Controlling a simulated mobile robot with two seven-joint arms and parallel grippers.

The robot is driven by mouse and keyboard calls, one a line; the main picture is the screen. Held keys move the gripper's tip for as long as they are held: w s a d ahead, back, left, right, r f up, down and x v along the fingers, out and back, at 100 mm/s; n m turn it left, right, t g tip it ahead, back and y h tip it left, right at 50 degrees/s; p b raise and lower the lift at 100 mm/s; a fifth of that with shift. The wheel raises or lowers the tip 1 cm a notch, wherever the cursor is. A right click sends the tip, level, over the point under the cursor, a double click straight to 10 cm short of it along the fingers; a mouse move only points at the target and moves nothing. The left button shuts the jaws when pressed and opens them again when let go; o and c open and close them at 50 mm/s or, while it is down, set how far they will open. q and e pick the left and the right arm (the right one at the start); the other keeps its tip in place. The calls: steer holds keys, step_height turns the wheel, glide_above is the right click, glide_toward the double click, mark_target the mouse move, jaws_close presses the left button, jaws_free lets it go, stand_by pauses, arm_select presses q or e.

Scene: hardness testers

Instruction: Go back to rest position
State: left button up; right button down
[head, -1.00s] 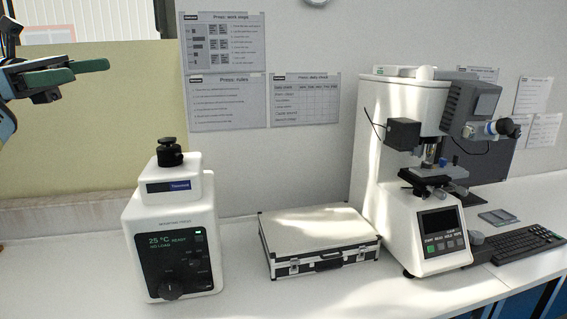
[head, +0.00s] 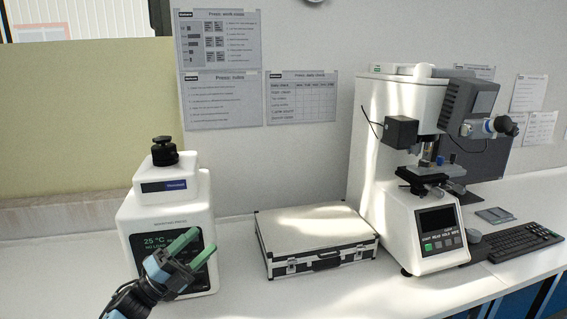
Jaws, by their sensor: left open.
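My left gripper (head: 190,247) shows in the lower left of the head view, with green fingers spread apart and nothing between them. It is in front of the white mounting press (head: 168,213) and hides part of its dark display panel and knob. I cannot tell whether it touches the press. The press stands upright on the bench with a black knob (head: 164,151) on top. My right gripper is not in view.
A closed silver-edged case (head: 316,237) lies on the white bench right of the press. A white hardness tester (head: 408,170) stands further right, beside a black keyboard (head: 513,243). Bare bench (head: 350,290) lies in front of the case.

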arm_select(q)
steer(key=s+f+n+t+y, duration=0.2)
steer(key=s+f+n+y, duration=0.55)
steer(key=f+n, duration=0.4)
steer(key=s+f+n+t+y, duration=0.1)
steer(key=s+f+n+y, duration=0.6)
steer(key=f, duration=0.7)
steer(key=s+f+n+g+y, duration=0.1)
steer(key=s+f+n+g, duration=0.3)
steer(key=s, duration=1)
steer(key=s+f+n+g+y, duration=0.1)
steer(key=s+f+n+g, duration=0.3)
steer(key=s, duration=1.1)
step_height(320, 180, down, 4)
steer(key=n, duration=0.2)
steer(key=shift+a+n+y, duration=0.35)
steer(key=shift+a, duration=0.05)
steer(key=shift+r, duration=0.1)
steer(key=shift+c, duration=0.2)
